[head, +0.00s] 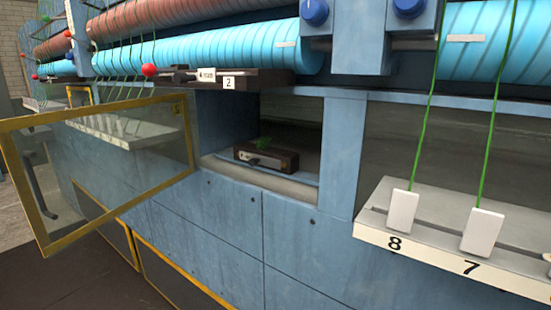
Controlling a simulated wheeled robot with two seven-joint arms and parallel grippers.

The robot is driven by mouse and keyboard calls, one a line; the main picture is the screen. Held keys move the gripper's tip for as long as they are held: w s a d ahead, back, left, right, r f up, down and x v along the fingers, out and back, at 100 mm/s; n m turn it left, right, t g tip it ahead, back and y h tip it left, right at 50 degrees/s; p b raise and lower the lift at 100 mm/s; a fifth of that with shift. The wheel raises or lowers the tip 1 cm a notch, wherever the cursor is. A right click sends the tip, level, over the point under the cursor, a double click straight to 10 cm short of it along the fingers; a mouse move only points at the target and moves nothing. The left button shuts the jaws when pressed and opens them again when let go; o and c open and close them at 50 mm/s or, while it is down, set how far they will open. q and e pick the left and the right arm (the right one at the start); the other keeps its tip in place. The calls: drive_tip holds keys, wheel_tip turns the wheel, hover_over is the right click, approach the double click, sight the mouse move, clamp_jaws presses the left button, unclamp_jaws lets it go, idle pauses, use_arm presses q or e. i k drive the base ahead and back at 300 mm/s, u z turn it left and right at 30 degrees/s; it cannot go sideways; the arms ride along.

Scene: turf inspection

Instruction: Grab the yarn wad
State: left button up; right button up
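A small green tuft (263,143), which looks like the yarn wad, sits on top of a dark brown block (266,158). The block is inside an open recess in the blue machine, near the middle of the head view. The tuft is small and its shape is hard to make out. Neither of my grippers shows in this view.
A glass door with a yellow frame (108,100) stands swung open left of the recess. A dark ledge with a "2" label (229,83) juts out above it. A white shelf (375,237) with numbered tags and green threads projects at right. Cyan rollers (210,43) run above.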

sight(263, 142)
drive_tip(key=u, duration=2.65)
drive_tip(key=i, duration=2.65)
drive_tip(key=z, duration=3.65)
drive_tip(key=i, duration=0.55)
